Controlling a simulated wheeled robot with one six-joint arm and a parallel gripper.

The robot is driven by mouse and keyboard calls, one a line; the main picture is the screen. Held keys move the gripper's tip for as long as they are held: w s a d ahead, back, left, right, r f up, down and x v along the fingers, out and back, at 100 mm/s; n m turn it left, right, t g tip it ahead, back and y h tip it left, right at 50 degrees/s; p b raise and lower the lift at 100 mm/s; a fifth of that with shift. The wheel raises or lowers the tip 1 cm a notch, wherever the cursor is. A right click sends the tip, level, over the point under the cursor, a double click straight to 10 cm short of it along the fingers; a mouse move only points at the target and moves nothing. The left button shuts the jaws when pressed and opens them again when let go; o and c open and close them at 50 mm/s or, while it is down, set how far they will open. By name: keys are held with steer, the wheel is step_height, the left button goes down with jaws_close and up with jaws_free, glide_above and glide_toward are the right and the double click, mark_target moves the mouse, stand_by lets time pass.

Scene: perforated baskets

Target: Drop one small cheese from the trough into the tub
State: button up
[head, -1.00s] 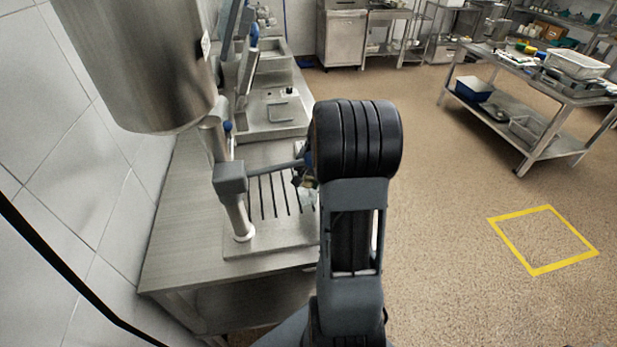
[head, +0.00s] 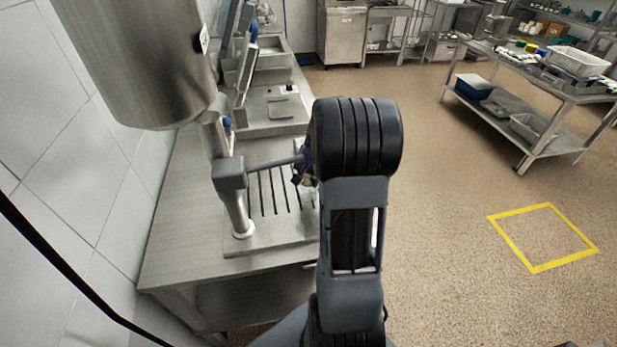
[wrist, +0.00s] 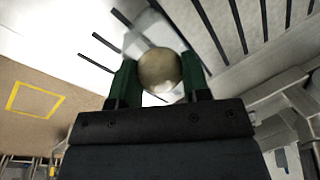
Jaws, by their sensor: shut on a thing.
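My gripper (wrist: 158,72) shows in the wrist view with two green fingers. They are shut on a round, pale yellowish small cheese (wrist: 160,67), which sits between the fingertips. In the head view my own arm covers most of the gripper and the cheese does not show clearly. I cannot make out the trough or the tub for certain in either view.
A steel counter (head: 178,235) runs along the tiled wall at left. A slotted plate (head: 262,240) lies on it beneath a large steel cylinder (head: 145,65) and its post. A laden steel table (head: 560,97) stands at right. The floor between is clear, with a yellow square (head: 535,270).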

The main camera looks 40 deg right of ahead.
stand_by(0.3)
steer(key=o, duration=1)
steer(key=shift+o, duration=0.3)
steer(key=o, duration=0.4)
steer(key=shift+w+a+p+v, duration=0.15)
steer(key=shift+w+p+v, duration=0.1)
steer(key=shift+p+v, duration=0.9)
steer(key=shift+w+a+p+v, duration=0.2)
steer(key=shift+p+v, duration=0.6)
steer(key=shift+v, duration=0.65)
steer(key=shift+w+a+p+v, duration=0.1)
steer(key=shift+w+p+v, duration=0.15)
steer(key=shift+p+v, duration=0.9)
steer(key=shift+r, duration=0.35)
